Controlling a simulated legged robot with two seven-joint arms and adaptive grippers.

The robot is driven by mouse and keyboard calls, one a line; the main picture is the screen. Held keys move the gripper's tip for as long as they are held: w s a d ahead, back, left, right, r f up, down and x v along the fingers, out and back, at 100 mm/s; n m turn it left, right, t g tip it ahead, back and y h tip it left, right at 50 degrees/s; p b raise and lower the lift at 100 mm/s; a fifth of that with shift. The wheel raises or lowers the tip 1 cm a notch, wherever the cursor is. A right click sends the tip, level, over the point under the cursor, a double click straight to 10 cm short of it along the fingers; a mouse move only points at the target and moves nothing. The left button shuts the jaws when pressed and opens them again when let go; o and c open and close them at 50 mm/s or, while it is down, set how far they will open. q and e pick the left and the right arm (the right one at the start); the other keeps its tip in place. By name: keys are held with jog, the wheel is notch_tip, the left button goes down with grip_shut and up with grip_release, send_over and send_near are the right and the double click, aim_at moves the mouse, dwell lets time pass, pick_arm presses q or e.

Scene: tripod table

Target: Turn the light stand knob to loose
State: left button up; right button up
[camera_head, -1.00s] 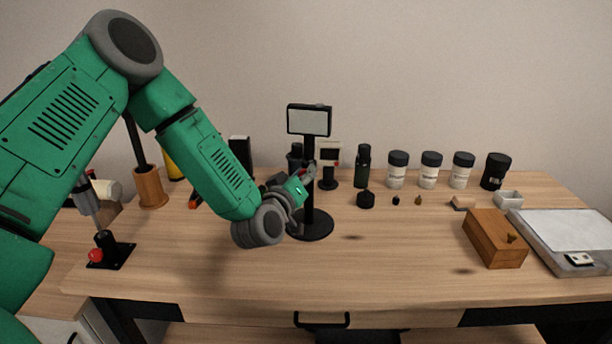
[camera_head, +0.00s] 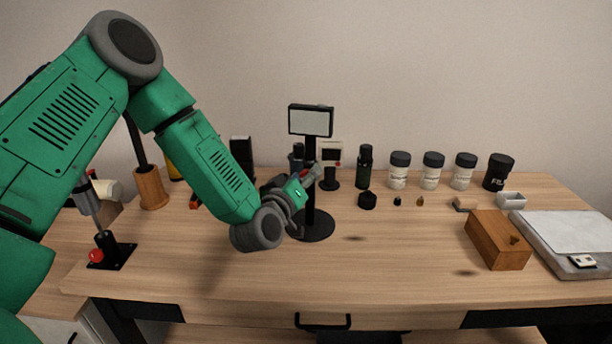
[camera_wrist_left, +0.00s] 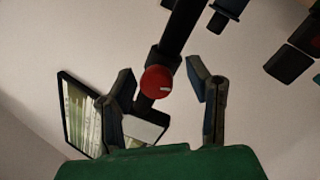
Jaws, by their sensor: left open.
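The light stand (camera_head: 311,205) is a black post on a round black base, with a rectangular light panel (camera_head: 310,121) on top. Its red knob (camera_wrist_left: 156,82), with a pale mark on its face, shows in the left wrist view. My left gripper (camera_head: 309,178) is at the post, below the panel. In the left wrist view my left gripper (camera_wrist_left: 158,84) is open, one finger on each side of the red knob, with gaps to both. The knob is mostly hidden by the gripper in the head view. My right gripper is not in view.
Several white jars (camera_head: 399,170) and a dark bottle (camera_head: 364,167) stand along the back. A wooden box (camera_head: 497,240) and a flat grey tray (camera_head: 566,262) are at the right. A black holder with a red knob (camera_head: 97,256) is front left. The table's front middle is clear.

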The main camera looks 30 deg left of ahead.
pick_arm(q)
jog(key=s+d, duration=0.1)
jog(key=s, duration=1)
jog(key=shift+d, duration=0.35)
jog(key=shift+f, duration=0.15)
